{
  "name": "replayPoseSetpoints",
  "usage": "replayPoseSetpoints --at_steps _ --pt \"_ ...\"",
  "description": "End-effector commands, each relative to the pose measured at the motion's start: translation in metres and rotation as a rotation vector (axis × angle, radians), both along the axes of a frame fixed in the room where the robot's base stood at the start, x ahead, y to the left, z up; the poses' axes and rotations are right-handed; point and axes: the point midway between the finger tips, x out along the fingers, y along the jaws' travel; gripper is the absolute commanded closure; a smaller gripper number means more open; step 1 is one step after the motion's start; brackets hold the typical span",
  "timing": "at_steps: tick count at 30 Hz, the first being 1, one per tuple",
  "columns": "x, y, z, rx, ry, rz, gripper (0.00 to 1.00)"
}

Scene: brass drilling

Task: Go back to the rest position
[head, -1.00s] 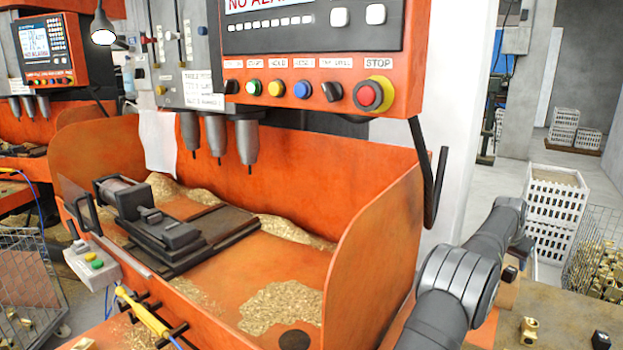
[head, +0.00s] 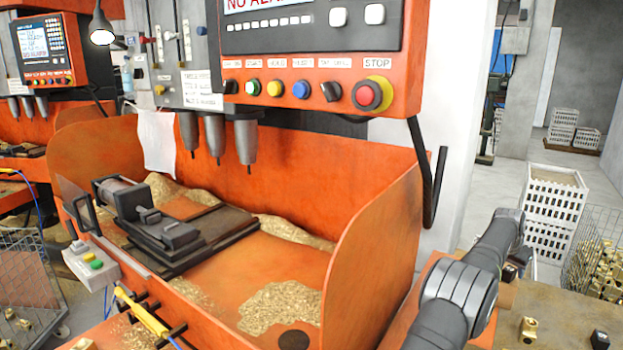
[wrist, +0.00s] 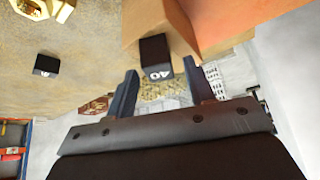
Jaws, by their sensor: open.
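My gripper shows in the wrist view, its two dark fingers (wrist: 160,95) apart with nothing held between them. Beyond the fingers, partly framed by them, a wire basket with brass parts (wrist: 165,90) shows small. In the head view my arm reaches along the right side of the orange drilling machine (head: 375,240), and the gripper itself is hidden there. A black block marked 40 (wrist: 157,58) appears just above the fingers in the wrist view; I cannot tell whether it is close to them.
The table (head: 550,305) at lower right carries a brass part (head: 528,329) and a black block (head: 600,341). White crates (head: 556,195) and a wire basket (head: 597,240) stand behind it. The machine's orange side wall rises left of my arm. A vise (head: 165,230) sits inside the machine.

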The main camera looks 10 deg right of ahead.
Motion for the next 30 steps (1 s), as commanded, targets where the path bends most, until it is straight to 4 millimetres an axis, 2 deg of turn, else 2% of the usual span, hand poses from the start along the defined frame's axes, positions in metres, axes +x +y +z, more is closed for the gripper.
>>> replayPoseSetpoints --at_steps 3,6,10,17,30 --pt "0.003 -0.008 -0.019 0.002 0.001 0.000 0.51" --pt "0.003 -0.008 0.007 -0.004 -0.003 0.001 0.51" --pt "0.003 -0.007 0.029 -0.003 -0.002 -0.001 0.51" --pt "-0.029 -0.010 0.048 -0.002 -0.001 -0.002 0.51" --pt "-0.103 -0.016 0.092 -0.002 -0.001 -0.003 0.51"
